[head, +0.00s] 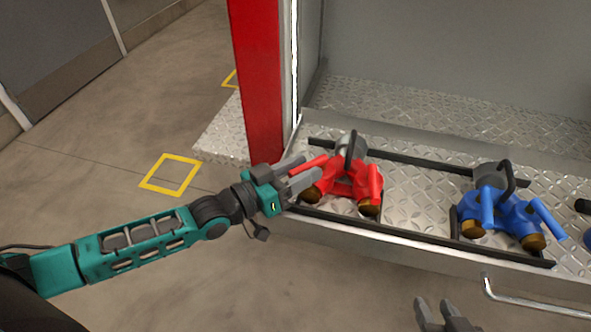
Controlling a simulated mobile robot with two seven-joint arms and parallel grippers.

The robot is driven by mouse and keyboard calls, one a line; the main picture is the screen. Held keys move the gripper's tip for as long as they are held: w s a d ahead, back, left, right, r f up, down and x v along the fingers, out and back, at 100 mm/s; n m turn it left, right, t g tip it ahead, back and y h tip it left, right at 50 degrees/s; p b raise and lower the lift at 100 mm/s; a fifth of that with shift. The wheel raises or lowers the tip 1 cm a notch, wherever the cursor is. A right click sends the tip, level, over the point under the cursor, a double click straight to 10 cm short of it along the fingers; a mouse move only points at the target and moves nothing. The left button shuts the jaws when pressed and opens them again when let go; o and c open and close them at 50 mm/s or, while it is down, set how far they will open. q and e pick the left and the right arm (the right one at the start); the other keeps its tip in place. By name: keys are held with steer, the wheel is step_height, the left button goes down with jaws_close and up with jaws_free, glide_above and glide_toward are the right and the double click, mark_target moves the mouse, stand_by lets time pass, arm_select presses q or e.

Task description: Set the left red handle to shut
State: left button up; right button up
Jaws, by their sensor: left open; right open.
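The red pump (345,186) sits on the metal deck, with brass-coloured outlets at its front and a black lever on top. Its left red handle (315,162) slants out toward the lower left, partly hidden by my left gripper (311,167). That gripper is open, with its fingertips on either side of the handle; I cannot tell whether they touch it. The right red handle (375,182) points down toward the front of the deck. My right gripper (434,302) is open and empty at the bottom edge, in front of the deck.
A blue pump (510,210) with blue handles stands to the right on the same deck. A red post (258,75) rises behind my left gripper. Black rails (400,232) run along the deck. A metal bar (530,306) sticks out at the lower right.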

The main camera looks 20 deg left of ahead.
arm_select(q)
steer(key=p+v, duration=0.2)
steer(key=v, duration=1.1)
steer(key=shift+p, duration=0.3)
steer(key=shift+d, duration=0.1)
steer(key=shift+c, duration=0.2)
